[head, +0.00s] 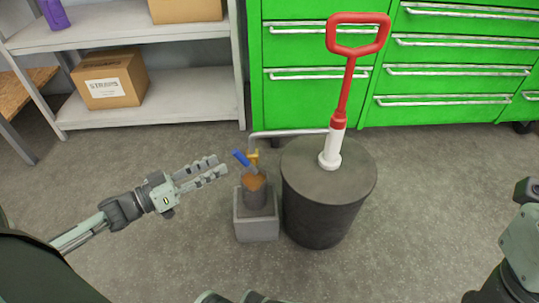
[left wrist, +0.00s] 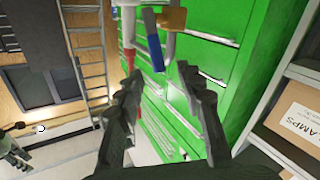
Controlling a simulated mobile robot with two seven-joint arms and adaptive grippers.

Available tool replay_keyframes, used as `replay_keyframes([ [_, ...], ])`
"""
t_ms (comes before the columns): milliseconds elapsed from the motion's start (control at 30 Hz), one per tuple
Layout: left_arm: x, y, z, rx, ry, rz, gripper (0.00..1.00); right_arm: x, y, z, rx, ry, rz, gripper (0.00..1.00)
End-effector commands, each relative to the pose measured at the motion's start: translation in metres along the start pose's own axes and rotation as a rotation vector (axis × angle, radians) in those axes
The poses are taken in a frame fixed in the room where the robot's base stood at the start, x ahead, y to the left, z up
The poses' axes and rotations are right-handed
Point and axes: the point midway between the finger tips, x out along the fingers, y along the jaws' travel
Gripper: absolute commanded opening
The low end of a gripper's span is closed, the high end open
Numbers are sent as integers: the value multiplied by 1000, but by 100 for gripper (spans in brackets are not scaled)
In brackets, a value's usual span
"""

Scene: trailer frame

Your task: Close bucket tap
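The tap has a brass body (head: 253,157) and a blue handle (head: 241,159), at the end of a thin grey pipe (head: 290,133) from the dark bucket (head: 325,205). The handle slants up and left from the tap. My left gripper (head: 220,166) is open and empty, just left of the tap, its fingers pointing toward it. In the left wrist view, the blue handle (left wrist: 153,47) and brass body (left wrist: 172,18) show beyond the parted fingertips (left wrist: 158,72); I see no contact. My right arm shows at the right edge, but its gripper is out of view.
A red-handled pump (head: 338,125) rises from the bucket lid. Green drawers (head: 310,50) and a shelf (head: 170,100) with a carton (head: 110,78) stand behind. The floor left is clear.

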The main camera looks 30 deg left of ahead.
Motion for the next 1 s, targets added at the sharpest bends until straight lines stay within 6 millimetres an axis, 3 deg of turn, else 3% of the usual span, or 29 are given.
replay_keyframes([
  [133, 10, 2, 0, -7, 5, 21, 37, 0, -1, -7, 2, 38, -7, 40],
  [533, 69, 3, 0, -6, 6, 18, 37, 2, -3, -3, -8, 62, -47, 40],
  [900, 77, 4, -1, -6, 4, 16, 37, 4, -4, -2, -10, 63, -55, 40],
  [1000, 77, 4, -1, -6, 4, 16, 27, 4, -3, -2, -10, 63, -55, 40],
])
